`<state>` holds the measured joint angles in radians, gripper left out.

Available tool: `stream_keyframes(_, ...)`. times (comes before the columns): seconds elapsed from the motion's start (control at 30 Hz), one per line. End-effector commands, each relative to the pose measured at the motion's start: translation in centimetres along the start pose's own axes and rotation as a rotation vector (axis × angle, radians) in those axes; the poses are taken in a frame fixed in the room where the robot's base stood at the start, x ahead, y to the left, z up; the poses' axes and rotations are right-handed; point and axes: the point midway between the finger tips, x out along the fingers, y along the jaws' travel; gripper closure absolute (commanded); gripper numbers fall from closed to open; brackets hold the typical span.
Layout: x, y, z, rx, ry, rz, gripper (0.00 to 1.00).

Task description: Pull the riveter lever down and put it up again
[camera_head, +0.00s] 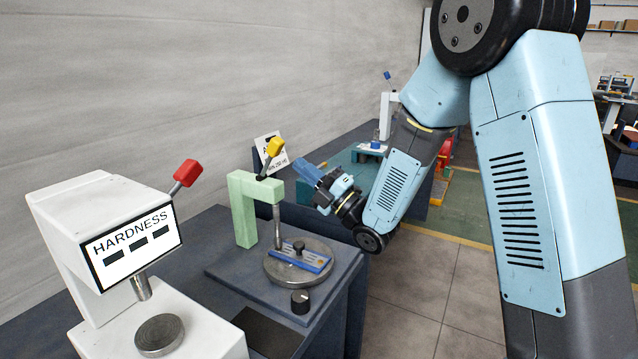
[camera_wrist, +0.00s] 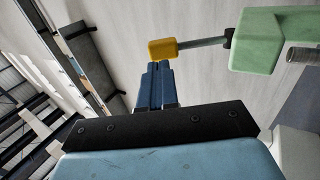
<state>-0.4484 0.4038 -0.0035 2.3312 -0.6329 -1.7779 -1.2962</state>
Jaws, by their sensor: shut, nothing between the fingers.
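The riveter appears to be the pale green C-shaped frame (camera_head: 243,212), standing on a dark plate. Its lever is a thin dark rod with a yellow knob (camera_head: 274,147), slanting up from the top of the frame. My gripper (camera_head: 300,168) is shut and empty, just right of and slightly below the knob. In the wrist view the yellow knob (camera_wrist: 162,48) lies just beyond the tips of my shut blue fingers (camera_wrist: 157,66). I cannot tell whether they touch it. The green frame (camera_wrist: 262,42) is at the right there.
A round metal plate (camera_head: 285,272) with a blue piece (camera_head: 312,262) lies under the frame's ram. A white HARDNESS tester (camera_head: 105,225) with a red-knobbed lever (camera_head: 187,173) stands at the near left. A white sign (camera_head: 268,145) stands behind the frame. Another white machine stands further back.

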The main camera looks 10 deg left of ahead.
Motion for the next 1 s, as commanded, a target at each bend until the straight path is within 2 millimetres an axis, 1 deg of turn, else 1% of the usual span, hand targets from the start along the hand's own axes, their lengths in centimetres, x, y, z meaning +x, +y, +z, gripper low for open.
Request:
stream_keyframes(0.03,0.9,0.1,-0.1,0.000,0.003,0.003,1.00)
stream_keyframes(0.1,1.9,0.1,-0.1,0.000,0.002,0.002,1.00)
stream_keyframes(0.3,3.9,0.1,-0.1,0.000,0.001,0.002,1.00)
stream_keyframes(0.43,4.3,0.0,0.0,0.000,0.000,0.001,1.00)
stream_keyframes(0.7,4.4,0.0,0.0,0.001,0.000,0.000,1.00)
stream_keyframes(0.73,4.8,-0.3,-0.2,0.001,0.001,0.001,1.00)
stream_keyframes(0.83,4.6,-0.1,-0.2,0.001,0.001,-0.002,1.00)
stream_keyframes(1.0,4.8,0.2,-0.2,0.001,0.002,-0.028,1.00)
